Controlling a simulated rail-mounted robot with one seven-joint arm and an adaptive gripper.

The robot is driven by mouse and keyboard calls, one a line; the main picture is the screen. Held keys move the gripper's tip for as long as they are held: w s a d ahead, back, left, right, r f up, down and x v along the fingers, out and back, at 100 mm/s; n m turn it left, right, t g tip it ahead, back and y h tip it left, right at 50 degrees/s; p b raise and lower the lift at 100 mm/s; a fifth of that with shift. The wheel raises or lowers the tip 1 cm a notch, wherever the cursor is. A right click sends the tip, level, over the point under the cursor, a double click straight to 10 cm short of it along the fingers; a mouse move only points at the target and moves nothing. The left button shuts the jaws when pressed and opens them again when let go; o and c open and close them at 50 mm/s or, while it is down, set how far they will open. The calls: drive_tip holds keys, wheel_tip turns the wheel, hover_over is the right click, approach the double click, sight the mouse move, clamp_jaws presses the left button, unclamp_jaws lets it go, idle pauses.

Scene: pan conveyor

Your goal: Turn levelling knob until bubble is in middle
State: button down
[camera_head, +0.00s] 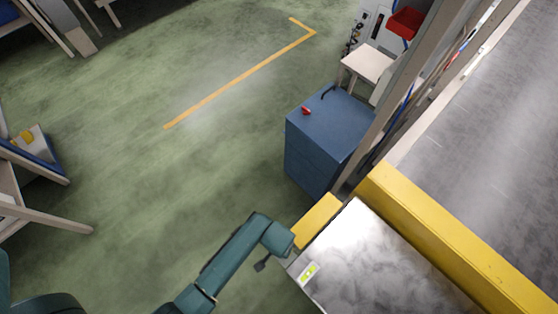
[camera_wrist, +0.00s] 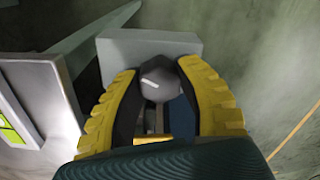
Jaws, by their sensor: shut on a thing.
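The levelling knob (camera_wrist: 158,82) is a grey round knob with a white mark, seen in the wrist view in front of a grey block (camera_wrist: 150,47). My gripper (camera_wrist: 157,72), with yellow ridged fingers and dark pads, is shut on the knob from both sides. The level (camera_head: 308,273) is a small yellow-green vial in a white frame on the corner of the metal plate (camera_head: 365,265) in the head view. It also shows partly at the left edge of the wrist view (camera_wrist: 12,128). The bubble's position in it is too small to tell. The head view hides the knob.
A yellow beam (camera_head: 450,240) runs along the plate's far side, with the grey conveyor surface (camera_head: 480,140) beyond. A blue cabinet (camera_head: 325,135) with a small red item on top stands behind. Open green floor (camera_head: 130,190) lies to the left.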

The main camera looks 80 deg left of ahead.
drive_tip(key=shift+m, duration=0.6)
drive_tip(key=c, duration=0.6)
unclamp_jaws()
wheel_tip(320, 180, up, 12)
